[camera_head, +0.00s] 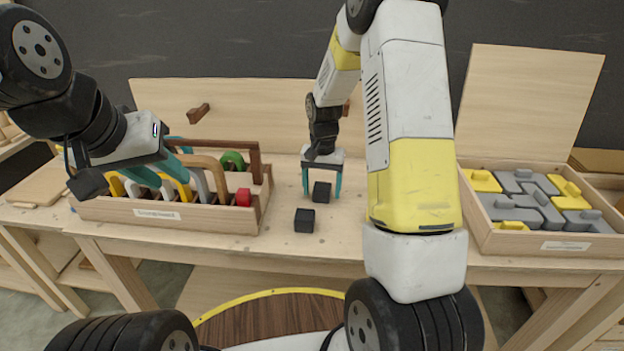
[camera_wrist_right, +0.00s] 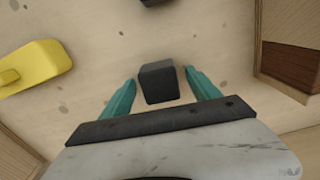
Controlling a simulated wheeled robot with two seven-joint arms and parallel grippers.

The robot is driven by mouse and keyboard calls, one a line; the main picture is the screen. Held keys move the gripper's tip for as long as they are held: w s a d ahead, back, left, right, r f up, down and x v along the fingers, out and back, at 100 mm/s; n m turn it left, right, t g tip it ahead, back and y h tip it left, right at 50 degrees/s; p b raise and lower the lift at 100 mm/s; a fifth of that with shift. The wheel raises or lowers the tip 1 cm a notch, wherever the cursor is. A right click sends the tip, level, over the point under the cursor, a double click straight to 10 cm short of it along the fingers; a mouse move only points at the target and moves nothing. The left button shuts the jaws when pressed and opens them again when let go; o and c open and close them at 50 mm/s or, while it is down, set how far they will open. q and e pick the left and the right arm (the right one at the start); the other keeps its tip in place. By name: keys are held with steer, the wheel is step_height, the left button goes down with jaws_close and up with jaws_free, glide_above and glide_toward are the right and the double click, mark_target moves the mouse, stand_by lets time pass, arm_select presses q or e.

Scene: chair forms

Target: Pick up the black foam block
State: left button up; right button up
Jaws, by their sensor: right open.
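Two black foam blocks are on the wooden table in the head view. One block (camera_head: 321,192) stands between the fingertips of my right gripper (camera_head: 322,184); the other block (camera_head: 304,220) lies nearer the table's front edge. In the right wrist view, a block (camera_wrist_right: 158,82) sits between the two teal fingers of my right gripper (camera_wrist_right: 160,88), with a gap on each side. The right gripper is open and points down. Part of a dark thing (camera_wrist_right: 155,2) shows at the top edge there. My left gripper (camera_head: 178,163) is over the wooden crate on the left; its finger gap is unclear.
The wooden crate (camera_head: 208,220) holds several coloured arches and shapes. A box (camera_head: 485,240) with grey and yellow pieces stands at the right. A yellow piece (camera_wrist_right: 38,65) shows left in the wrist view. Bare table (camera_head: 345,235) lies in front of the blocks.

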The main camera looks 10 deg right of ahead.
steer(key=shift+c, duration=0.2)
steer(key=c, duration=1.4)
